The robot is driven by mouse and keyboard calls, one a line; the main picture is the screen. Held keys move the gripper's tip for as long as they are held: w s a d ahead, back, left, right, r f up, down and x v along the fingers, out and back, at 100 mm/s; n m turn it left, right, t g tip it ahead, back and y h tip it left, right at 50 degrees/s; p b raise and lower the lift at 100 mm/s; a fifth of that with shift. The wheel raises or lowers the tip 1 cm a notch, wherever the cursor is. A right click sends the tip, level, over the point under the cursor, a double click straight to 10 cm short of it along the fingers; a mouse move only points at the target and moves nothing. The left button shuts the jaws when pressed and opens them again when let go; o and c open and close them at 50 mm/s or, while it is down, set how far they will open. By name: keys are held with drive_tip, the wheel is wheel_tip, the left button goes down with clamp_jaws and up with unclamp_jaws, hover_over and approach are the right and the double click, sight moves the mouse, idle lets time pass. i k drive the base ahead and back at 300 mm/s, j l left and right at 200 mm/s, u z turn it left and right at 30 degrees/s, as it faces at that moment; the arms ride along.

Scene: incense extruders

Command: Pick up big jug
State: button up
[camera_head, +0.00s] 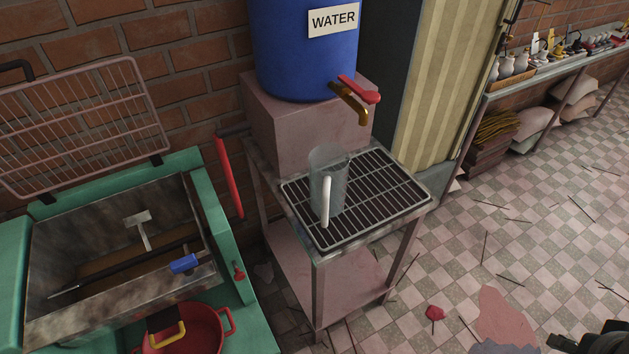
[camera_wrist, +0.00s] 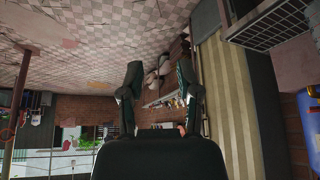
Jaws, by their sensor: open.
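The big jug (camera_head: 327,179) is a clear, greyish cylinder with a white handle facing the camera. It stands upright on the black drip grate (camera_head: 390,215) of a small stand, in front of the blue water barrel (camera_head: 300,50). My gripper (camera_wrist: 160,85) shows in the wrist view, with its two dark fingers apart and nothing between them. The wrist view looks upside down; it shows the grate (camera_wrist: 268,28) at the upper right, but I do not see the jug there. In the head view only a dark part of my arm shows at the bottom right corner, well away from the jug.
The barrel's tap (camera_head: 352,98) with a red handle juts out above and right of the jug. A green machine with an open trough (camera_head: 110,255) and a red pot (camera_head: 185,330) stand left. A shelf (camera_head: 555,70) with small items is far right.

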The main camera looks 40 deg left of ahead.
sight(329, 162)
drive_tip(key=i+u, duration=0.15)
drive_tip(key=u, duration=0.35)
drive_tip(key=i+u, duration=0.2)
drive_tip(key=u, duration=0.25)
drive_tip(key=i+l+u, duration=0.1)
drive_tip(key=u, duration=0.4)
drive_tip(key=i+u, duration=0.2)
drive_tip(key=u, duration=0.2)
drive_tip(key=i+l+u, duration=0.2)
drive_tip(key=u, duration=0.15)
